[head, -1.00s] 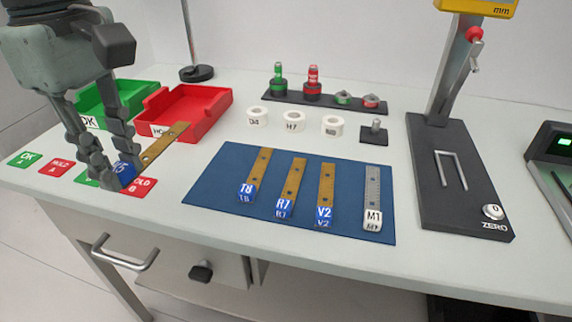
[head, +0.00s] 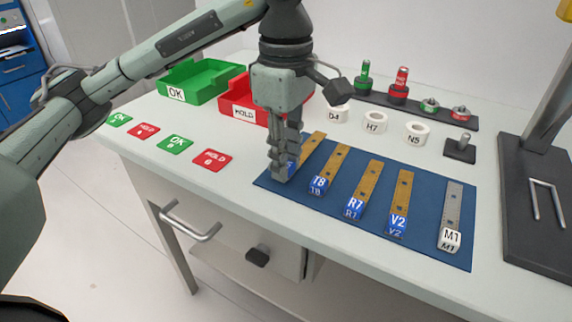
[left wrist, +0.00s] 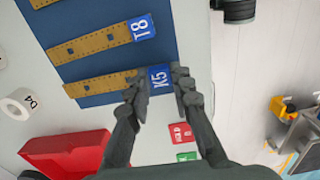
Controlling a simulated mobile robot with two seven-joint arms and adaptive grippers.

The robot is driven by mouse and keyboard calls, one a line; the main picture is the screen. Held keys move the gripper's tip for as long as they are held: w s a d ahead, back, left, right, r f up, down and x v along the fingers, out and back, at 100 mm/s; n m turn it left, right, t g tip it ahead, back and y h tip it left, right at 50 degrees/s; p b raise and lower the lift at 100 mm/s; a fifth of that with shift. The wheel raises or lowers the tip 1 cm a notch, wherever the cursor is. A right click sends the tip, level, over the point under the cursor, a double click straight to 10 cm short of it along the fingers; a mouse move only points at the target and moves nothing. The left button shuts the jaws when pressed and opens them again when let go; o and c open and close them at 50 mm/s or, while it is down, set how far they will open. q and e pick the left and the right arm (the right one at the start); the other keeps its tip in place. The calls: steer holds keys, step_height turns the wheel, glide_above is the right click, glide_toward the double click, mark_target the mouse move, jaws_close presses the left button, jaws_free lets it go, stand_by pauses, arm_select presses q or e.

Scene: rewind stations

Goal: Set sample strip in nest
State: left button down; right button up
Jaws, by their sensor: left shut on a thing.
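My left gripper (head: 281,168) is shut on the blue K5 end of a brown sample strip (head: 311,147). In the left wrist view the fingers (left wrist: 162,84) stand on either side of the K5 label, and the strip's brown length (left wrist: 100,84) runs left over the blue mat. The strip is at the mat's left end, roughly in line with the others; I cannot tell whether it rests on the mat. Strips T8 (head: 334,165), R7 (head: 366,186) and V2 (head: 402,192) and the silver M1 strip (head: 453,208) lie on the blue mat (head: 427,243). I cannot identify a nest.
A black gauge stand base (head: 520,210) is at the right. White rings, such as H7 (head: 375,122), and a black rack (head: 425,111) are behind the mat. Green (head: 212,78) and red (head: 243,110) trays stand back left. OK and HOLD cards (head: 174,145) lie along the front left.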

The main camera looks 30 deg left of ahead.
arm_select(q)
steer(key=shift+f, duration=0.95)
steer(key=c, duration=1.3)
jaws_free()
steer(key=shift+c, duration=0.2)
arm_select(e)
steer(key=shift+w+r, duration=0.1)
steer(key=shift+r, duration=0.4)
